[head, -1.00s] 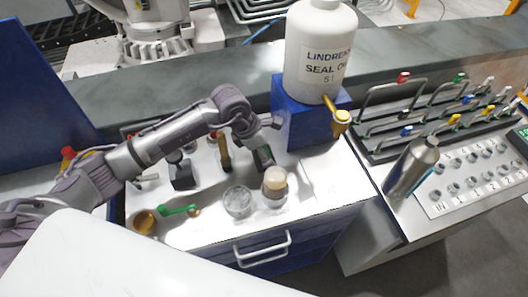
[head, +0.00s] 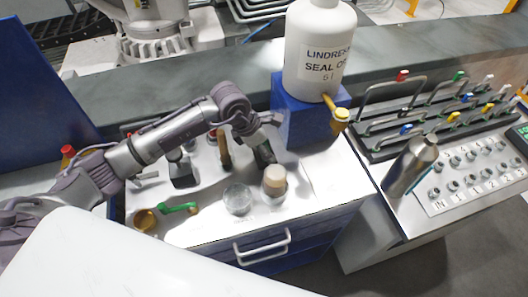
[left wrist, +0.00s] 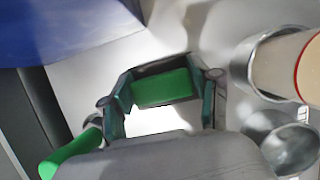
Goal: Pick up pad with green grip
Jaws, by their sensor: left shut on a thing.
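My left gripper (head: 265,156) is over the back right part of the white bench top, in front of the blue block. In the left wrist view its two fingers (left wrist: 163,105) are on either side of a green block-shaped grip (left wrist: 165,88), and it is shut on this grip. The pad below the grip is hidden, and in the head view the grip is covered by the fingers. I cannot tell whether the pad is clear of the bench top. My right gripper is not in view.
A blue block (head: 303,120) bears a white bottle (head: 318,50). A green-handled brass scoop (head: 178,208) lies front left. A steel flask (head: 411,168) stands right.

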